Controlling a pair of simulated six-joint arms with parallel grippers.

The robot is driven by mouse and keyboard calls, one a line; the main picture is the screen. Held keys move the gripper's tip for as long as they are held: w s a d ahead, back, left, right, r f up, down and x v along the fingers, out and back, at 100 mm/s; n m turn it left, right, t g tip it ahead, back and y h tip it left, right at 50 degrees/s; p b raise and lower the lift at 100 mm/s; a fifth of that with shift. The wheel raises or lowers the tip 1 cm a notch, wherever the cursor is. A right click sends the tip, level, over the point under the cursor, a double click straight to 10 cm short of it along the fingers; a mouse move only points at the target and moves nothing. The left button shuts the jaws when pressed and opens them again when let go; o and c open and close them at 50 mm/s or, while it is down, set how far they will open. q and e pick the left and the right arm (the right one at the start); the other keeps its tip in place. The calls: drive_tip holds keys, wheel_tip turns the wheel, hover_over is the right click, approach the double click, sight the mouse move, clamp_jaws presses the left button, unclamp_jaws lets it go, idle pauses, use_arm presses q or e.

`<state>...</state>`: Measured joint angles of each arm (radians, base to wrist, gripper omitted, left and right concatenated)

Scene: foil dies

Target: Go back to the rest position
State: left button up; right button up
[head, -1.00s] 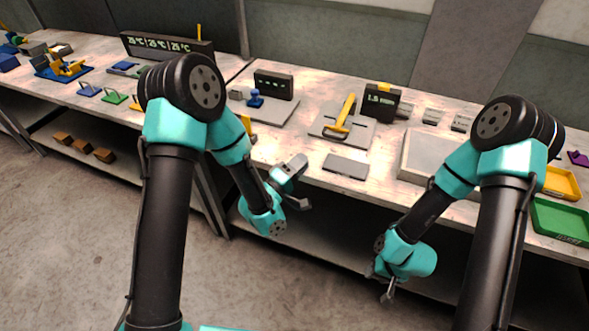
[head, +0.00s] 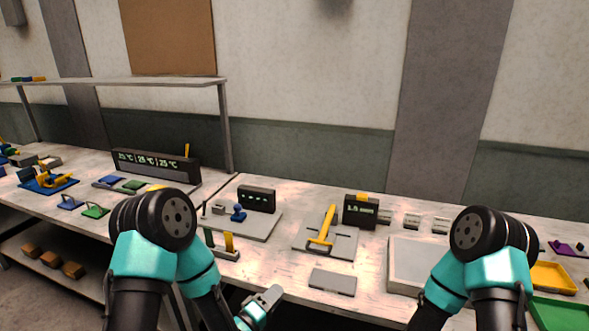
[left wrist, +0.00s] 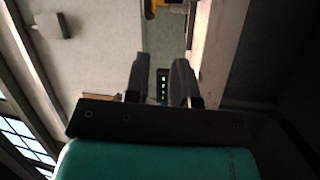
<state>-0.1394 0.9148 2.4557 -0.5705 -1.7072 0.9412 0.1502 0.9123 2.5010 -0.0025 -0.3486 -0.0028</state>
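My left gripper (head: 264,300) shows at the bottom of the head view, in front of the bench's front edge and apart from the items on it. In the left wrist view its two dark fingers (left wrist: 160,78) stand apart with nothing held between them. A dark display with lit green marks (left wrist: 162,85) shows through the gap, farther off. My right arm's shoulder and upper links show at the lower right of the head view. Its gripper is below the picture's edge and hidden.
The bench (head: 265,262) carries a yellow-handled press (head: 325,230), a flat grey plate (head: 333,281), a dark display (head: 361,211), a large pale block (head: 412,265) and a yellow tray (head: 553,277). Wooden blocks (head: 50,259) lie on a lower shelf at left.

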use_arm(q)
drive_tip(key=s+a+f+m+g+y, duration=0.25)
drive_tip(key=a+f+g+y, duration=0.2)
drive_tip(key=f, duration=0.35)
drive_tip(key=s+a+f+m+g+y, duration=0.1)
drive_tip(key=s+a+f+g+y, duration=0.25)
drive_tip(key=a+f, duration=0.35)
drive_tip(key=s+a+f+m+g, duration=0.1)
drive_tip(key=s+a+f+g, duration=0.1)
drive_tip(key=s, duration=0.4)
drive_tip(key=s+a+f+m+g+y, duration=0.1)
drive_tip(key=s+a+f+g, duration=0.2)
drive_tip(key=s, duration=0.4)
wheel_tip(320, 180, down, 2)
drive_tip(key=shift+s+f+g, duration=0.2)
drive_tip(key=shift+f+g, duration=0.05)
drive_tip(key=shift+g, duration=0.55)
use_arm(e)
drive_tip(key=shift+c, duration=0.4)
